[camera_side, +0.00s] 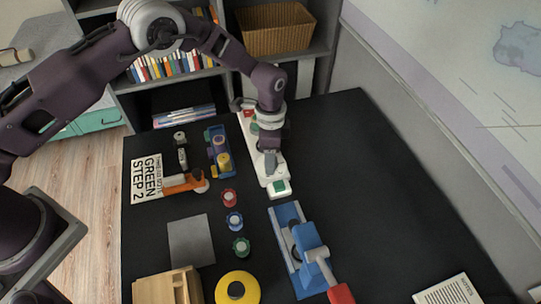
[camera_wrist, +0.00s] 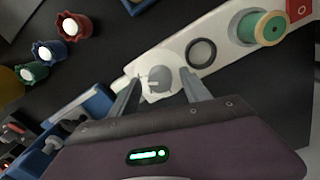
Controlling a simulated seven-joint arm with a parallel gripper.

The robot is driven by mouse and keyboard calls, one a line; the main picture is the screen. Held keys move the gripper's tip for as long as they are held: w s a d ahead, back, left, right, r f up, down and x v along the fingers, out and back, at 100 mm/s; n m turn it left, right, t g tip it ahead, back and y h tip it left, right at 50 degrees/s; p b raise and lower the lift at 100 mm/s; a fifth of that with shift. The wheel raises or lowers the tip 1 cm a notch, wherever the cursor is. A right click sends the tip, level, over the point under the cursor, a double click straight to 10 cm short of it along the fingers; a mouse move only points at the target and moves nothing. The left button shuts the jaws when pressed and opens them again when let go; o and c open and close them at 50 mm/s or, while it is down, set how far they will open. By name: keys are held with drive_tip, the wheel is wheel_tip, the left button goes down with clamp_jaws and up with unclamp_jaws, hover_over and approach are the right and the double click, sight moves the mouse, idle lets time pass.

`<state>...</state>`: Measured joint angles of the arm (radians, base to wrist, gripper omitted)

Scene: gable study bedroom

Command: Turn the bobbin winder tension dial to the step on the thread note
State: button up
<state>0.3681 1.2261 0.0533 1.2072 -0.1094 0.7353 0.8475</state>
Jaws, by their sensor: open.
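The white bobbin winder (camera_side: 249,128) lies lengthwise on the black table under my gripper (camera_side: 271,163). In the wrist view, the round grey tension dial (camera_wrist: 160,76) with a pale pointer mark sits at one end of the winder (camera_wrist: 130,68). My gripper (camera_wrist: 160,84) is open, with one finger on each side of the dial; I cannot tell if they touch it. Step marks around the dial are not readable. The thread note (camera_side: 147,178) lies at the table's left and reads "GREEN" and "STEP 2". An orange-handled tool partly overlaps its edge.
A green spool (camera_wrist: 262,27) and a red switch (camera_wrist: 299,9) are on the winder. Red (camera_side: 229,197), blue (camera_side: 234,221) and green (camera_side: 241,246) small round pieces stand left of it. A blue clamp-like device (camera_side: 289,213) is close in front. The table's right side is mostly clear.

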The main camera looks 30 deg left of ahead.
drive_tip(key=shift+f, duration=0.25)
clamp_jaws()
drive_tip(key=shift+n, duration=0.3)
drive_tip(key=n, duration=0.5)
drive_tip(key=shift+n, duration=0.3)
drive_tip(key=n, duration=0.5)
drive_tip(key=shift+r, duration=0.1)
drive_tip(key=shift+d+n, duration=0.1)
drive_tip(key=shift+n, duration=0.3)
unclamp_jaws()
